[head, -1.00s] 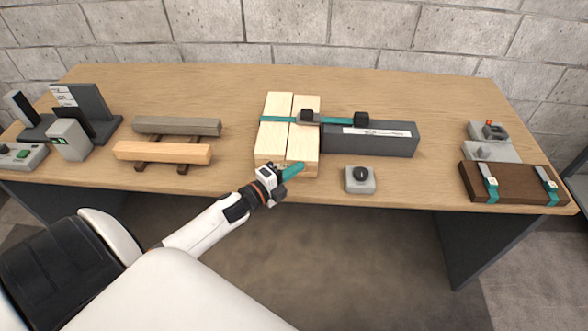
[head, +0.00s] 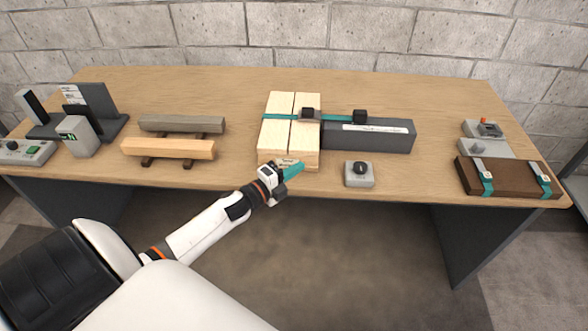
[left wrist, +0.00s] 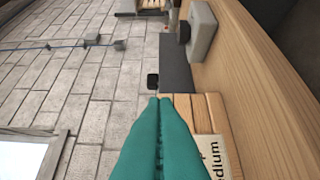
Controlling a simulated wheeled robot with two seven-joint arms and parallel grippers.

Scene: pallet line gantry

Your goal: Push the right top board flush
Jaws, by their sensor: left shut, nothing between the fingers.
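The right top board (head: 306,132) is pale wood and lies lengthwise beside the left top board (head: 276,132) on a pale wooden stack. A narrow gap runs between them. In the left wrist view the fingertips (left wrist: 161,100) overlap the wood; contact is unclear. My right gripper is out of view.
A dark grey block (head: 380,138) stands right of the boards, with a grey knob box (head: 359,174) in front. Wooden beams (head: 168,149) on supports lie left. A dark brown board (head: 508,178) lies far right. The table behind the stack is clear.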

